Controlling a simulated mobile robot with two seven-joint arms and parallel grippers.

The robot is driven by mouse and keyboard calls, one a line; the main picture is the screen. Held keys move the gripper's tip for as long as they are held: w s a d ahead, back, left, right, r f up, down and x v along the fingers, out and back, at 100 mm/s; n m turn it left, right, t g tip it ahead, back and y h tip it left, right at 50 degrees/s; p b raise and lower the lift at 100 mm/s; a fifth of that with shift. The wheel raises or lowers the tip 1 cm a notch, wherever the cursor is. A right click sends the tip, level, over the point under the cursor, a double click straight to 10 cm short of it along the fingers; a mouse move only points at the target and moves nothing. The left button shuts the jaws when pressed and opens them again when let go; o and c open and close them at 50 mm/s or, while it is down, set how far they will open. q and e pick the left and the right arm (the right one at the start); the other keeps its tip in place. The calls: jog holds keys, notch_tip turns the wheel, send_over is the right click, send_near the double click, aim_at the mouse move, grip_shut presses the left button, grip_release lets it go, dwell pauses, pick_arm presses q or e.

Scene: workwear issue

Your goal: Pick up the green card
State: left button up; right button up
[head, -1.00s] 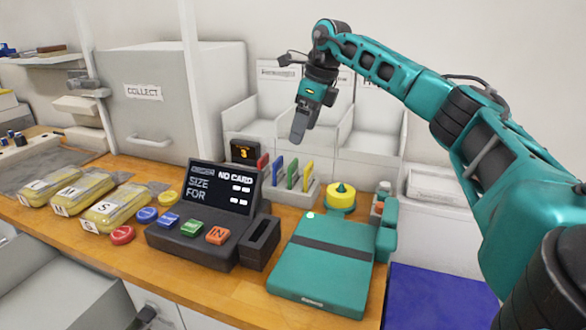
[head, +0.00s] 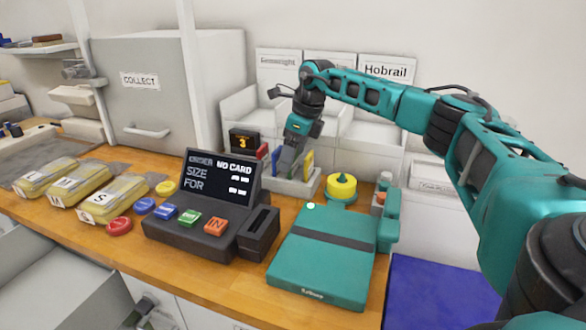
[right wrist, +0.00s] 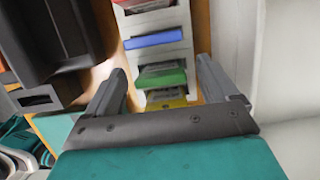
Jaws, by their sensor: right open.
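The green card (right wrist: 160,78) stands in a white rack (head: 306,190) on the wooden counter, in line with other cards. In the right wrist view it lies between the two fingers of my right gripper (right wrist: 162,78), with a visible gap on each side. In the head view my right gripper (head: 288,164) points down at the rack and hides most of the green card. The gripper is open and holds nothing. I do not see my left gripper.
A blue card (right wrist: 155,40) and a yellow card (head: 308,162) flank the green one, with a red card (head: 262,151) farther along. A dark console (head: 205,215), a yellow round knob (head: 341,186) and a teal device (head: 320,262) stand close by.

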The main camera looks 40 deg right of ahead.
jog(key=shift+x, duration=1.15)
jog(key=c, duration=1)
